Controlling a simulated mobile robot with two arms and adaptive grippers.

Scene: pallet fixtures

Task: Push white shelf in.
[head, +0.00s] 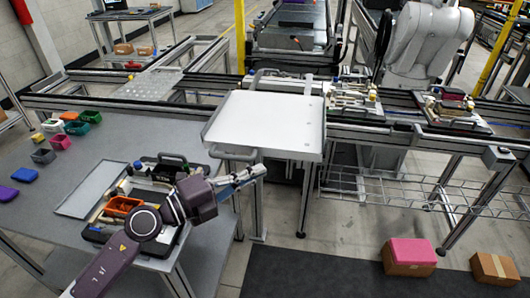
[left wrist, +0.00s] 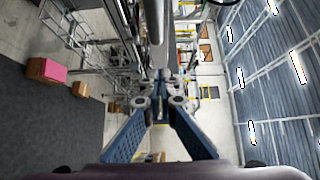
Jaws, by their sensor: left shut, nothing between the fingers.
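The white shelf (head: 265,122) is a shallow white tray with raised edges. It sticks out toward me from the rail frame in the middle of the head view. A grey handle (head: 232,153) shows at its front left corner. My left gripper (head: 262,170) is shut and empty, with its tips just in front of and below the shelf's front edge. I cannot tell whether they touch it. The left wrist view shows the blue fingers closing together ahead (left wrist: 158,98). My right gripper is in neither view.
Tool trays (head: 355,98) sit on the rails right of the shelf. A pink-topped box (head: 409,254) and a cardboard box (head: 495,269) stand on the floor at right.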

